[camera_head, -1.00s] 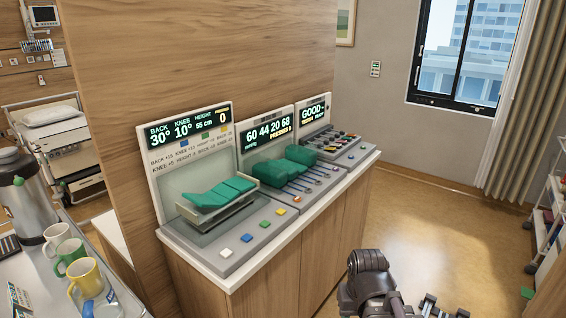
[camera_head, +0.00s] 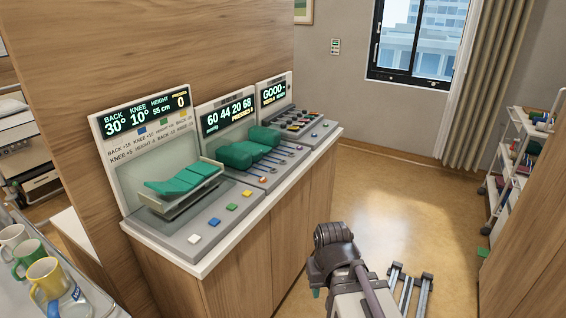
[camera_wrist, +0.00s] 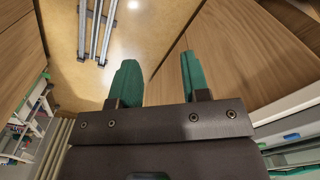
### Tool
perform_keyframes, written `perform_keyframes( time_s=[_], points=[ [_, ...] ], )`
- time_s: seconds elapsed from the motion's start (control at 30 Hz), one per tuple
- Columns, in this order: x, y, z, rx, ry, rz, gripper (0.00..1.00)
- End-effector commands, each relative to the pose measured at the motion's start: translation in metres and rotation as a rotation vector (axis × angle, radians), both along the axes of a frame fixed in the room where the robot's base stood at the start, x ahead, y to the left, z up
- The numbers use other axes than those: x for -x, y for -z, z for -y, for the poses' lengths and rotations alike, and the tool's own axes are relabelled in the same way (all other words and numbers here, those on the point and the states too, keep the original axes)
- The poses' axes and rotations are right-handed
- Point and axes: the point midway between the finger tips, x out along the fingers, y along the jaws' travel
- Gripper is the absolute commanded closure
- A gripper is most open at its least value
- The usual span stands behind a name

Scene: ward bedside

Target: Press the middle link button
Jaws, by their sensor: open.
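The middle console (camera_head: 200,112) has a lit screen reading 60 44 20 68 and "PRESSES 0". Green padded blocks (camera_head: 248,150) sit on it, with several thin rods running toward a front row of small buttons (camera_head: 262,181). The buttons are too small for me to tell which is the middle link button. My gripper (camera_wrist: 160,78) is open and empty in the wrist view, its green fingertips apart. In the head view, my arm hangs right of the cabinet, clear of the consoles, with the gripper mostly hidden.
The left console (camera_head: 125,160) has a bed model and white, blue, yellow and green buttons. All stand on a white-topped cabinet (camera_head: 215,262). Mugs (camera_head: 30,255) stand lower left. A trolley (camera_head: 515,160) is at right. Open floor (camera_head: 385,190) lies between.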

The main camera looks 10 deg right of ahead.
Motion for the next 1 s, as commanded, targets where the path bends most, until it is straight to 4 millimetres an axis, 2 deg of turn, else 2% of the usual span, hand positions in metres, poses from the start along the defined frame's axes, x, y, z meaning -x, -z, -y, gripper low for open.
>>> perform_keyframes(
  time_s=[0.07, 0.5, 1.0],
  points=[
    [0.0, 0.0, 0.0, 0.0, 0.0, 0.0, 0.57],
    [0.0, 0.0, 0.0, 0.0, 0.0, 0.0, 0.99],
    [0.0, 0.0, 0.0, 0.0, 0.0, 0.0, 1.0]
  ],
)
